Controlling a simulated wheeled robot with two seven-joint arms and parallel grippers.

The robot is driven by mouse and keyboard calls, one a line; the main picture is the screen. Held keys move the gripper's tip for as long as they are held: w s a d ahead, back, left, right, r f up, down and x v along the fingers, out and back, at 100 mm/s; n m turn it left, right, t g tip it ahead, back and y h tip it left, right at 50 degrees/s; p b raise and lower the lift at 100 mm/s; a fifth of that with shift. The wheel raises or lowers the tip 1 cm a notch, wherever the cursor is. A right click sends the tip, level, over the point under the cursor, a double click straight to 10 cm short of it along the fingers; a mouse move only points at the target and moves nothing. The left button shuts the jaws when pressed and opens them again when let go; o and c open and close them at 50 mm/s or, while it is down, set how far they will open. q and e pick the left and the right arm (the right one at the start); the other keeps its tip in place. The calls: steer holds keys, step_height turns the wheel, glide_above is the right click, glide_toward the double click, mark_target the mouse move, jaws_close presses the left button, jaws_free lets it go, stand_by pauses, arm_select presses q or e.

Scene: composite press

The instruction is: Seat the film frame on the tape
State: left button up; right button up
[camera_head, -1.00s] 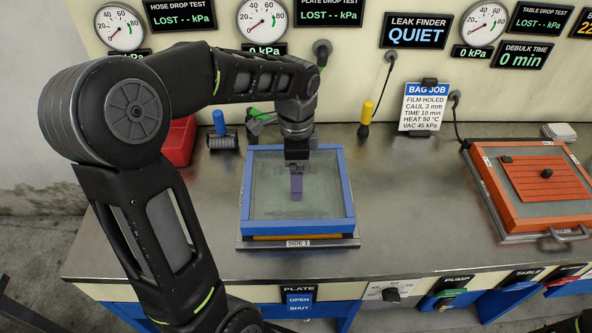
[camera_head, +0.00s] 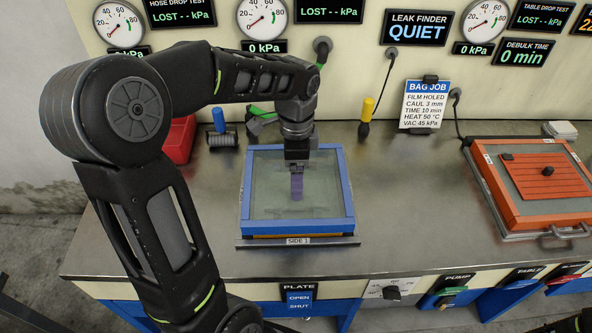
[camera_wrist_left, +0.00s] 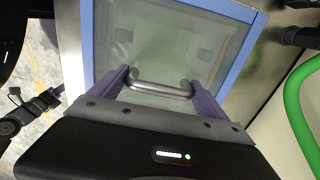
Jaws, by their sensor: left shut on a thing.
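The film frame (camera_head: 297,228) is a blue square border with clear greenish film, lying level over the plate (camera_head: 265,242) marked SIDE 1. A thin yellow strip, likely the tape (camera_head: 300,236), shows just below its front edge; I cannot tell whether the frame touches it all round. My left gripper (camera_head: 297,192) points down over the middle of the frame. In the left wrist view its purple fingers (camera_wrist_left: 160,86) are shut on the frame's metal handle (camera_wrist_left: 158,91). The blue border (camera_wrist_left: 240,62) shows there too. My right gripper is out of view.
An orange hinged unit (camera_head: 505,210) stands at the right of the bench. Behind the frame are a roller (camera_head: 222,140), a red box (camera_head: 180,140) and a yellow-handled probe (camera_head: 366,112). The steel bench (camera_head: 410,200) between frame and orange unit is clear.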

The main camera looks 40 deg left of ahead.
arm_select(q)
steer(key=o, duration=1.8)
steer(key=shift+c, duration=0.2)
steer(key=shift+f, duration=0.1)
steer(key=shift+r+b, duration=0.3)
steer(key=shift+r, duration=3.65)
